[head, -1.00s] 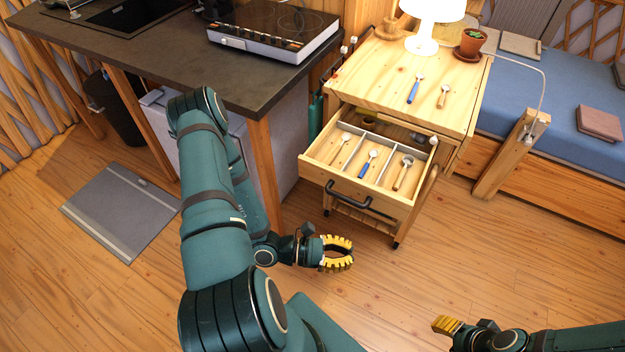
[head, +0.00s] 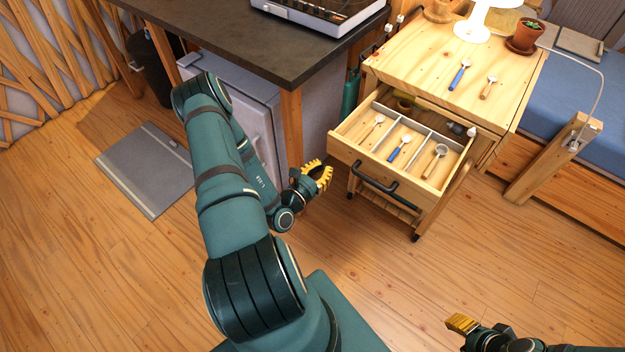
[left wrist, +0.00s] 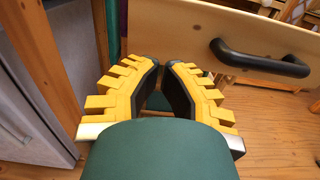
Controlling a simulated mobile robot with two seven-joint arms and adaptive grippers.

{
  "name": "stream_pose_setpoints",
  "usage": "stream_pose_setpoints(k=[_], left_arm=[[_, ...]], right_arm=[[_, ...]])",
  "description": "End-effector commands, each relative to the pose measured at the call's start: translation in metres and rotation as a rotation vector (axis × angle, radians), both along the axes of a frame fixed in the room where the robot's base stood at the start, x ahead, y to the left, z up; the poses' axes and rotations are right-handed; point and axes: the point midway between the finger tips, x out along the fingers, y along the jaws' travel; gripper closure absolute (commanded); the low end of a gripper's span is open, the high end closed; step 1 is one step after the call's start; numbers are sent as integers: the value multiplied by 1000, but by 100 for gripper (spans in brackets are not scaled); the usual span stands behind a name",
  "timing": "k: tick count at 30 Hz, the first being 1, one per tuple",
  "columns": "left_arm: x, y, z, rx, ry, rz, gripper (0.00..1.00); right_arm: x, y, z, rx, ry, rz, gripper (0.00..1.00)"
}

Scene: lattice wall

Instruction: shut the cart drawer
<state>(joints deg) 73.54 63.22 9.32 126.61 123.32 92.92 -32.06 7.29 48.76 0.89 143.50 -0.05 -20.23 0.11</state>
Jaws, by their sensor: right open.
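The cart drawer (head: 358,155) is pulled out of the wooden cart (head: 421,55). Its front carries a black bar handle (head: 376,178), which also shows in the left wrist view (left wrist: 262,60). My left gripper (head: 326,172) is just left of the drawer front, below its left end, apart from the handle. In the left wrist view its yellow fingers (left wrist: 162,68) lean together with a narrow gap at the tips and nothing visible between them. My right gripper (head: 461,324) is low at the right, far from the drawer, with only part of it showing.
The drawer has dividers and holds several spoons (head: 399,147). A lamp (head: 474,22), a potted plant (head: 526,36) and spoons stand or lie on the cart top. The dark counter (head: 270,55) is at the left, the blue bed (head: 575,110) at the right. The floor in front is clear.

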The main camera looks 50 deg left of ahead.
Motion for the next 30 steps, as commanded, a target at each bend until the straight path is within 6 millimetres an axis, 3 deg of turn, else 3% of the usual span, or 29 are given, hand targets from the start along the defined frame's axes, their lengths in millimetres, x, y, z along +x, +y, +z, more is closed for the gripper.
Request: stream_pose_setpoints(k=[6, 12, 30], left_arm=[[37, 9, -1, 2, -1, -1, 100], [54, 13, 0, 1, -1, -1, 100], [56, 15, 1, 1, 0, -1, 100]], right_arm=[[1, 0, -8, 0, -4, -1, 53], [2, 0, -11, -1, -6, -1, 53], [2, 0, -9, -1, -5, -1, 53]])
